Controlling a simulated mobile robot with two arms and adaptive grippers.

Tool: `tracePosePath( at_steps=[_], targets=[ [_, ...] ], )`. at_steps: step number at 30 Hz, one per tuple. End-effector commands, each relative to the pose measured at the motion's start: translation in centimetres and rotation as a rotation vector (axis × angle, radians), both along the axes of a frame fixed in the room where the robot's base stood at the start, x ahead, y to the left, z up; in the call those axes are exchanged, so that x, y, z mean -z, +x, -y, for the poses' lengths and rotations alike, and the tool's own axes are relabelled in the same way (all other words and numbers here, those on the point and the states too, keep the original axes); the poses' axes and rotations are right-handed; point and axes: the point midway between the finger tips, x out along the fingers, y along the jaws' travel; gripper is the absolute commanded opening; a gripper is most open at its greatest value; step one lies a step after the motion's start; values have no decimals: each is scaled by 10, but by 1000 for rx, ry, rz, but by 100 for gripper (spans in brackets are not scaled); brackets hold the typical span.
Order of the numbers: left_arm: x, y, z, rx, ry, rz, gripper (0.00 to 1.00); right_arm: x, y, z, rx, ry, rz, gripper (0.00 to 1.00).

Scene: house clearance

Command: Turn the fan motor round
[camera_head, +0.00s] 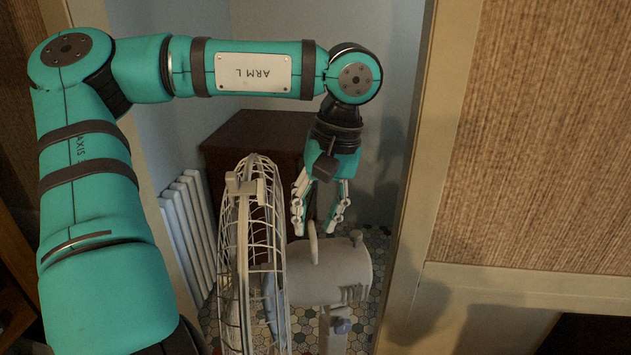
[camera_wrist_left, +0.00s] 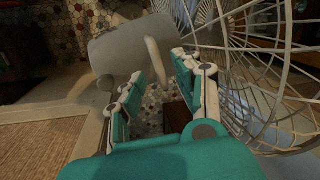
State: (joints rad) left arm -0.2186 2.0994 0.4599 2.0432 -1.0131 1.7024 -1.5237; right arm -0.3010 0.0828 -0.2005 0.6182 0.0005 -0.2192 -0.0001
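The fan stands with its round white wire cage (camera_head: 250,255) edge-on at the left and its grey-white motor (camera_head: 330,268) at the right. My left gripper (camera_head: 319,222) points down just above the motor, fingers apart and empty. The cage (camera_wrist_left: 262,60) is close on the right. My right gripper is not in view.
A dark brown cabinet (camera_head: 253,132) stands behind the fan, and a white radiator (camera_head: 186,225) is on the left. A pale door frame (camera_head: 425,170) and a woven panel (camera_head: 550,140) bound the right. The floor has hexagonal tiles.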

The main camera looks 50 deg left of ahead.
Motion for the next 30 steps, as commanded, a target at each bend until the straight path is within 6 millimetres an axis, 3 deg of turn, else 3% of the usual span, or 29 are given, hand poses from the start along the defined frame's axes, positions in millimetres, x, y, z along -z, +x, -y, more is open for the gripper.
tracePosePath(
  at_steps=[15, 21, 30],
  targets=[
    [-96, 16, 11, 0, 3, 3, 33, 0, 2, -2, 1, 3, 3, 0],
    [-109, 18, 12, 2, 1, 1, 33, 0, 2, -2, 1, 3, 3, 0],
    [-110, 18, 12, 2, 1, 1, 33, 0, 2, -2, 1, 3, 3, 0]
  ],
)
